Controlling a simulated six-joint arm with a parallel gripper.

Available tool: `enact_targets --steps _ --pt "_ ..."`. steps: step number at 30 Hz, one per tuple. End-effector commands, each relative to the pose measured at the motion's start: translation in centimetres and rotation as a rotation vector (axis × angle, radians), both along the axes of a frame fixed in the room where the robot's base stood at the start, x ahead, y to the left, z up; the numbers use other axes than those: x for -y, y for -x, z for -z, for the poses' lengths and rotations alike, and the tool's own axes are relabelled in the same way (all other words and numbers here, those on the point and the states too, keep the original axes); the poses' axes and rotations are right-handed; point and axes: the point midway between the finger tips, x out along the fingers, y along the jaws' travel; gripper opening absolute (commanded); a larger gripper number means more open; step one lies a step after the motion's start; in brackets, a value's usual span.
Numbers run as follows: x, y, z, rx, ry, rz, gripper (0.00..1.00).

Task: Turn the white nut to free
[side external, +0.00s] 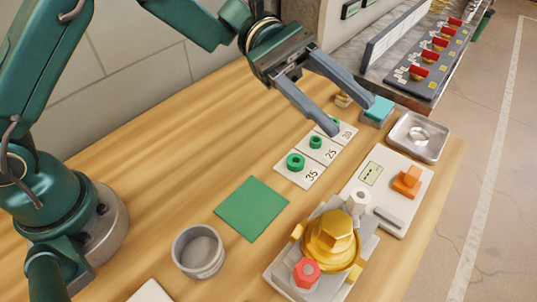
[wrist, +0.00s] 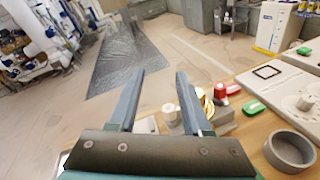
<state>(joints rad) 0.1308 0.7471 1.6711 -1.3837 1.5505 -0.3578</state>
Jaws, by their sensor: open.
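The white nut (side external: 358,200) stands at the back right of the yellow valve body (side external: 332,240) in the side external view. A red nut (side external: 306,270) sits at the valve's front left. My gripper (side external: 352,117) is open and empty, above the table behind the valve and well apart from the white nut. In the wrist view my gripper's two fingers (wrist: 160,73) are spread, with floor seen between their tips. The red nut (wrist: 219,92) shows there right of the fingers. A pale piece beside it is too small to name surely. No marking for "free" is legible.
Number cards with green rings (side external: 295,162) lie below my gripper. A white panel with an orange block (side external: 407,180) and a metal tray (side external: 420,137) are right. A grey cup (side external: 198,250) and green mat (side external: 252,207) are left of the valve. Bare wood lies behind the mat.

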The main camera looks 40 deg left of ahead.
Motion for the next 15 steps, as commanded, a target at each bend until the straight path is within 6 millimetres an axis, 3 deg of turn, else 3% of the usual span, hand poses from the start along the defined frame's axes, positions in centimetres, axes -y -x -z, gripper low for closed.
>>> enact_targets --steps 4,9,15 --pt "0.9 -1.6 4.5 -0.171 0.060 -0.034 0.49" --pt "1.5 -1.7 9.4 -0.304 0.067 -0.056 0.49" --pt "1.8 -0.7 12.1 -0.378 0.047 -0.047 0.49"
